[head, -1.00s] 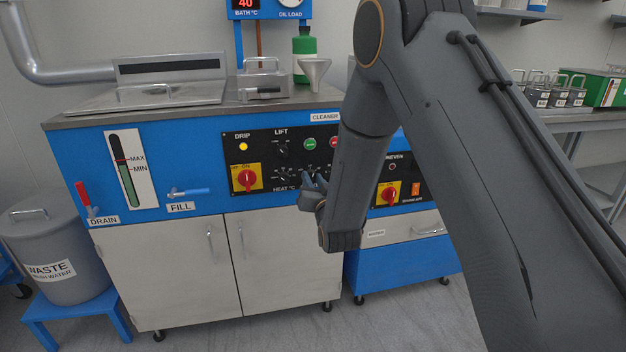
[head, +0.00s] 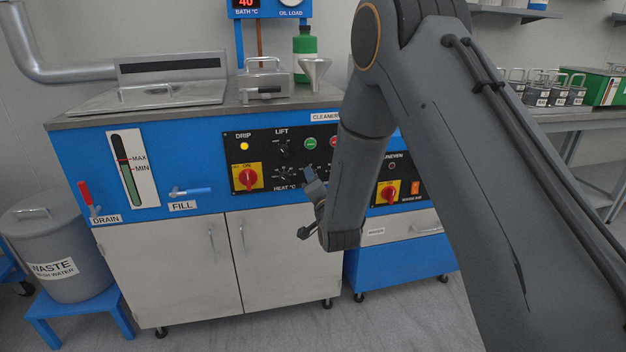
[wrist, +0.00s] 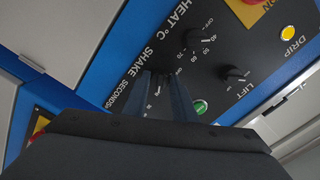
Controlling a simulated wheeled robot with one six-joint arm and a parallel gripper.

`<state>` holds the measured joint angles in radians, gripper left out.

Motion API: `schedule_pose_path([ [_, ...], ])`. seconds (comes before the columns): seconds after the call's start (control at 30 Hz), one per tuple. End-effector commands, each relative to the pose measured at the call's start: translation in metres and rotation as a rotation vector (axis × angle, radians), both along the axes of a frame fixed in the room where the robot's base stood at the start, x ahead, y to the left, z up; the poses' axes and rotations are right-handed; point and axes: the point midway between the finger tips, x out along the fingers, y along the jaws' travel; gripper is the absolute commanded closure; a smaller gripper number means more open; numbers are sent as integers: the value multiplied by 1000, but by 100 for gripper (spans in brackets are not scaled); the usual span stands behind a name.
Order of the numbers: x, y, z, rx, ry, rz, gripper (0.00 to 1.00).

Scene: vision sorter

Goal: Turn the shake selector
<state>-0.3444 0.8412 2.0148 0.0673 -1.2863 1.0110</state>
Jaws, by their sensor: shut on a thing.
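The shake selector (wrist: 160,78) is a small dark knob on the black control panel (wrist: 220,55), beside the SHAKE SECONDS lettering in the wrist view. My gripper (wrist: 161,80) has its two fingers on either side of this knob and is shut on it. The fingers hide much of the knob, so its pointer position cannot be read. In the head view my gripper (head: 311,182) is at the panel's lower edge, and my arm and gripper hide the selector there.
The heat knob (wrist: 207,40), lift knob (wrist: 236,75) and green button (wrist: 200,106) are close by on the panel. A red rotary switch (head: 247,178) is to the left in the head view. Cupboard doors (head: 165,270) are below.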

Motion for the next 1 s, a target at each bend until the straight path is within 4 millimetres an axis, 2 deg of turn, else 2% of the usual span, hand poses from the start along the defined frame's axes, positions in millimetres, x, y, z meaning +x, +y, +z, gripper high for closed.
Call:
schedule_pose_path([
  [0.57,-1,0,-2,31,13,1,98],
  [0.6,-1,0,-2,31,13,1,72],
  [0.7,-1,0,-1,31,12,1,57],
  [1.0,-2,0,0,30,10,0,57],
])
